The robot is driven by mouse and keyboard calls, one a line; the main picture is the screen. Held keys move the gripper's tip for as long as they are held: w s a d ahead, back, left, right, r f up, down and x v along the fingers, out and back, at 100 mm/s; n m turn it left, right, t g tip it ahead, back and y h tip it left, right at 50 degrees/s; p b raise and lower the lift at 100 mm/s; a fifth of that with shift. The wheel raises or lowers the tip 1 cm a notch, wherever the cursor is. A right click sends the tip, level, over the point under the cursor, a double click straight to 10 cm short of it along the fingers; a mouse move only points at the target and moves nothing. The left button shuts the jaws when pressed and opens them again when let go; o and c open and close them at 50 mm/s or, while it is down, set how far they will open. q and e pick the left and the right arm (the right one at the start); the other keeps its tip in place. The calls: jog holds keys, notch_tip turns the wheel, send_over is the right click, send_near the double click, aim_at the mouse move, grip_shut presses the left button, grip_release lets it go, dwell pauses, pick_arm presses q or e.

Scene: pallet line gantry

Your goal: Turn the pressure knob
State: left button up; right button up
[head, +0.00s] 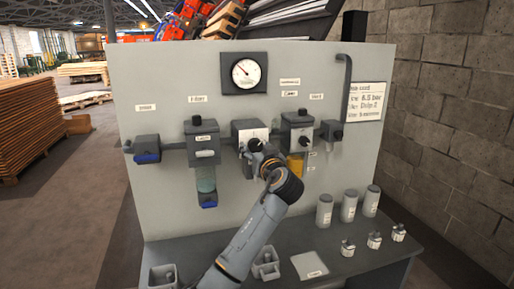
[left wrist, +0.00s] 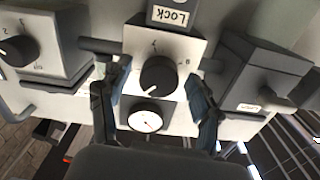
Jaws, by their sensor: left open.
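A black round knob (left wrist: 158,75) with a pale pointer mark sits on a white, marked dial face in the left wrist view, which shows the panel upside down. A LOCK label (left wrist: 171,15) is beside this face. My left gripper (left wrist: 157,82) is open, one finger on each side of the knob, with gaps visible between. In the head view, my left gripper (head: 256,149) is at the middle regulator box (head: 247,127), and it largely hides the knob there. The round pressure gauge (head: 246,73) is above that box; its small numbers are unreadable. My right gripper is not in view.
A second knob box (head: 298,127) is close on the right, and a filter unit (head: 202,139) on the left, joined by pipe. Canisters (head: 348,206) and small fittings stand on the bench below. A notice (head: 366,102) hangs at right.

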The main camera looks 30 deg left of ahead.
pick_arm(q)
jog(key=shift+c, duration=0.2)
jog(key=c, duration=1.1)
